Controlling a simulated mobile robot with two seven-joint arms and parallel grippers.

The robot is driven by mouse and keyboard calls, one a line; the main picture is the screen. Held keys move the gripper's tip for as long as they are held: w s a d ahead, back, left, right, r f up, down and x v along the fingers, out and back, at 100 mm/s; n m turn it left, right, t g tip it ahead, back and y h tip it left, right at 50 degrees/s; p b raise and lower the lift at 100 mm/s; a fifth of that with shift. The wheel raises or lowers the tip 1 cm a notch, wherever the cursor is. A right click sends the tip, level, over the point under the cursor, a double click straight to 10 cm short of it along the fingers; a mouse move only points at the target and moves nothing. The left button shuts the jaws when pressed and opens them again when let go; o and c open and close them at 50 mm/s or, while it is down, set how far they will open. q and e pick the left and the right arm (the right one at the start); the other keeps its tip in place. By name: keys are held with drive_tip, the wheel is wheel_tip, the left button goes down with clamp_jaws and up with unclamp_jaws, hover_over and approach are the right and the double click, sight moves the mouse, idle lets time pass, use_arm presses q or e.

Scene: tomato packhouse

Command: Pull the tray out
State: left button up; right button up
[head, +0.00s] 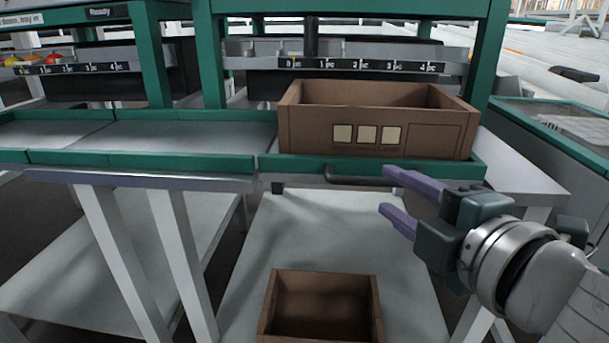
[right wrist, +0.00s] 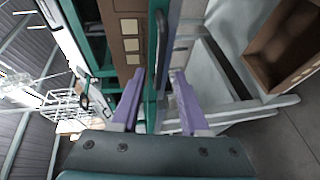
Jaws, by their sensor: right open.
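The tray (head: 300,167) has a green rim and lies on the grey bench. A brown box (head: 440,138) with three pale squares on its front stands on it. A dark bar handle (head: 350,180) runs along the tray's front. My right gripper (head: 384,189), with purple fingers, is open and empty at the handle's right end. In the right wrist view the open fingers (right wrist: 158,75) point along the tray's green edge, and the dark handle (right wrist: 161,35) lies ahead, roughly between them. I cannot tell whether they touch it. My left gripper is not in view.
A smaller open brown box (head: 320,272) sits on the grey lower shelf (head: 240,270). Green-edged grey sections (head: 190,135) continue left of the tray. Green posts (head: 212,60) stand behind. A green-sided unit (head: 545,150) stands at the right.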

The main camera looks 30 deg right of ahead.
drive_tip(key=v, duration=0.5)
idle(0.4)
drive_tip(key=s+d+r+m+g+h+p, duration=0.1)
drive_tip(key=s+r+m+g+p, duration=0.15)
drive_tip(key=r+m+p, duration=0.55)
drive_tip(key=s+d+r+m+g+h+p, duration=0.1)
drive_tip(key=r+g+p, duration=0.2)
drive_tip(key=r+p, duration=0.65)
drive_tip(key=s+a+r+m+g+y+p, duration=0.25)
drive_tip(key=s+a+r+p, duration=0.35)
drive_tip(key=p, duration=0.6)
drive_tip(key=s+a+r+m+g+y+p, duration=0.2)
drive_tip(key=s+a+r+g+p, duration=0.15)
drive_tip(key=r+p, duration=0.7)
wheel_tip(320, 180, up, 31)
drive_tip(key=d+p, duration=0.1)
drive_tip(key=p, duration=3.3)
drive_tip(key=shift+s+p, duration=0.35)
drive_tip(key=shift+p, duration=0.05)
